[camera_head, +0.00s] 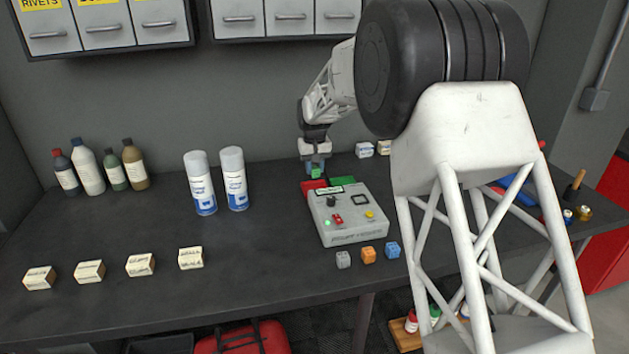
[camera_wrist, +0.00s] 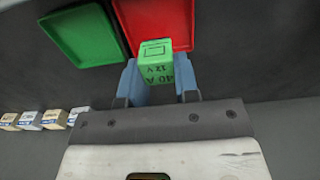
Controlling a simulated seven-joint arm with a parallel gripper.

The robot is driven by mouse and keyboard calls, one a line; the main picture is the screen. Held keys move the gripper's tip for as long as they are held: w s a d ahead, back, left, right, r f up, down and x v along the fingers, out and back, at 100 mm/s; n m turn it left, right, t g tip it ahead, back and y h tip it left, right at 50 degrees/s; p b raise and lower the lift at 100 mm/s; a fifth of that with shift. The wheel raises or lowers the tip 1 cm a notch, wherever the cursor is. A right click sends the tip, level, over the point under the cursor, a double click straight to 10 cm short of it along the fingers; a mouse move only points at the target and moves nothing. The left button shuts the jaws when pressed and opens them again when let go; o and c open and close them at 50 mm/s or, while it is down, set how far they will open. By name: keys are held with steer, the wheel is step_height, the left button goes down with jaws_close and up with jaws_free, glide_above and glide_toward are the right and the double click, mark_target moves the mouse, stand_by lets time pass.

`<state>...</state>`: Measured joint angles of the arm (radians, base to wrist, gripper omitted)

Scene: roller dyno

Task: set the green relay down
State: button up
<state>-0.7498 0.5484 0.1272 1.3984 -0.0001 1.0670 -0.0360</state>
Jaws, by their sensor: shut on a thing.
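My gripper (camera_head: 315,165) is shut on the green relay (camera_wrist: 157,62), a small block with "40 A 12 V" on its face. The relay sits between the two blue fingers in the wrist view, and a bit of it shows below the gripper in the head view (camera_head: 316,173). It overlaps the edge of a red tray (camera_wrist: 178,14) in the wrist view. A green tray (camera_wrist: 84,36) lies beside the red one. In the head view the red tray (camera_head: 308,186) is partly hidden behind a grey control box. I cannot tell whether the relay touches anything below.
The control box (camera_head: 348,227) stands just in front of the trays. Grey (camera_head: 343,260), orange (camera_head: 368,255) and blue (camera_head: 392,250) relays lie before it. Two spray cans (camera_head: 200,183) stand left of the trays. Small boxes (camera_head: 365,150) lie behind.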

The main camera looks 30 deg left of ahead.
steer(key=shift+f, duration=2.5)
steer(key=o, duration=1)
steer(key=shift+f, duration=0.1)
steer(key=shift+c, duration=0.2)
step_height(320, 180, up, 12)
steer(key=shift+r, duration=0.1)
